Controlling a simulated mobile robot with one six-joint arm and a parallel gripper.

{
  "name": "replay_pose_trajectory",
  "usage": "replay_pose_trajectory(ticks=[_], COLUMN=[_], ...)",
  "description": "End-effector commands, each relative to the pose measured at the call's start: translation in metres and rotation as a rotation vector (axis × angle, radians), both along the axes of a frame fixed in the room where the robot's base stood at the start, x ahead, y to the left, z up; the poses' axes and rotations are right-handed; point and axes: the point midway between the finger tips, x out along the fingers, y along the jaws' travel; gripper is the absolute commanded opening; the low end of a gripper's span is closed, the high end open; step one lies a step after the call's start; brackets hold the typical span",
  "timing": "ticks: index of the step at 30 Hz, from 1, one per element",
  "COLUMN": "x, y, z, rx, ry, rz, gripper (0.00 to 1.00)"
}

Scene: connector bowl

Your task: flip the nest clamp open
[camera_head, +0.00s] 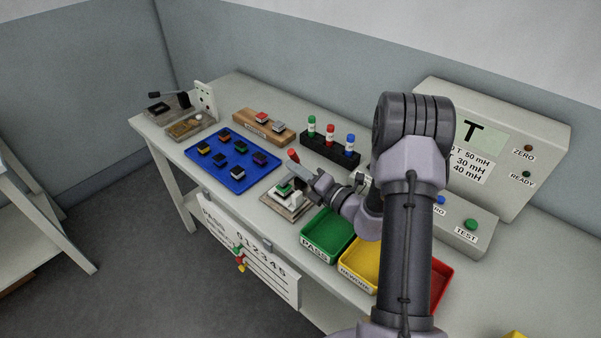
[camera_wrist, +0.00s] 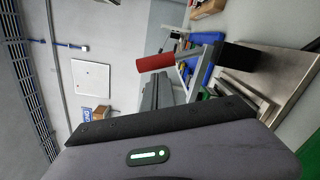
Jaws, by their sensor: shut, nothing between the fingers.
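The nest (camera_head: 281,206) is a light base plate at the table's front edge, with a green-and-white part (camera_head: 285,188) in it. The clamp's red handle (camera_head: 293,155) rises at its back, tilted. In the wrist view the red handle (camera_wrist: 155,62) lies across the upper middle, with a dark block (camera_wrist: 241,56) and the metal plate (camera_wrist: 290,75) to its right. My gripper (camera_head: 304,173) is at the nest, just below and right of the red handle. In the wrist view its fingers (camera_wrist: 157,93) are together and empty, close to the handle; contact cannot be told.
A blue tray (camera_head: 239,184) with several parts lies left of the nest. Green (camera_head: 322,247), yellow (camera_head: 352,284) and red bins stand to the right. A black rack (camera_head: 330,153) with three coloured-top items is behind. A tester (camera_head: 525,150) stands at the back right.

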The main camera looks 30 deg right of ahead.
Motion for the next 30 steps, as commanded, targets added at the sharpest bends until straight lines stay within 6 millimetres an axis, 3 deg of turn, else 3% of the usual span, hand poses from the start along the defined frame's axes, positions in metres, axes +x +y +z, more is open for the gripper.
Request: replay_pose_trajectory(ticks=[20,30], x=[0.002,0.006], y=[-0.005,-0.016], z=[0.006,0.019], rx=[0.073,0.228], ry=[0.029,0.093], rz=[0.0,0.0], gripper=[0.0,0.0])
